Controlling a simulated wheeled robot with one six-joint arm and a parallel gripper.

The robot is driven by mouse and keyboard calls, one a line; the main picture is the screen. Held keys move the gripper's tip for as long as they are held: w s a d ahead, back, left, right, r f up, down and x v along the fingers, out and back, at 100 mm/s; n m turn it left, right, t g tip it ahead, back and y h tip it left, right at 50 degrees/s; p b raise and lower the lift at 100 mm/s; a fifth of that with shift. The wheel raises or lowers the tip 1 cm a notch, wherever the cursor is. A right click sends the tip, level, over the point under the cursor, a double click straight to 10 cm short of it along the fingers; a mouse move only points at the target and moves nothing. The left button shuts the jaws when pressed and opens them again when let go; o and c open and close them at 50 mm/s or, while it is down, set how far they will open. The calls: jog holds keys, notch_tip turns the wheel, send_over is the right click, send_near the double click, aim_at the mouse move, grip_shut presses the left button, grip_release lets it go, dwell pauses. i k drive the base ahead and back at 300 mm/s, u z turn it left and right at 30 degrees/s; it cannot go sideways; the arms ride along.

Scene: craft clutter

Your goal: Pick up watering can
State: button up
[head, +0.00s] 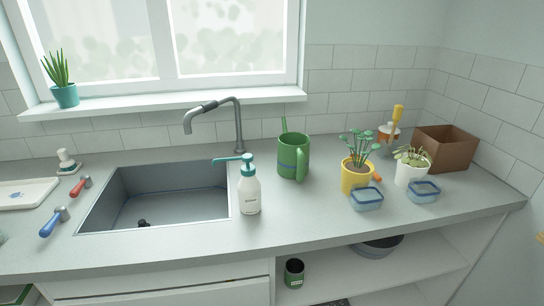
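A green watering can (290,155) stands upright on the grey counter, to the right of the sink. Its handle faces toward me on the right side, and a thin green spout seems to rise behind the rim. A darker band runs around its body. Nothing touches it that I can see. My gripper is not in view.
A white spray bottle (249,190) with a teal top stands in front and left of the can. The sink (160,196) and faucet (238,125) are left. A yellow pot (355,178), a white pot (410,174), lidded tubs (366,199) and a brown box (446,150) are right.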

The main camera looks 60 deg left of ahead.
aim_at(294, 151)
jog(key=u, duration=0.75)
jog(key=i, duration=0.7)
jog(key=u, duration=1.05)
jog(key=i, duration=0.55)
jog(key=z, duration=0.05)
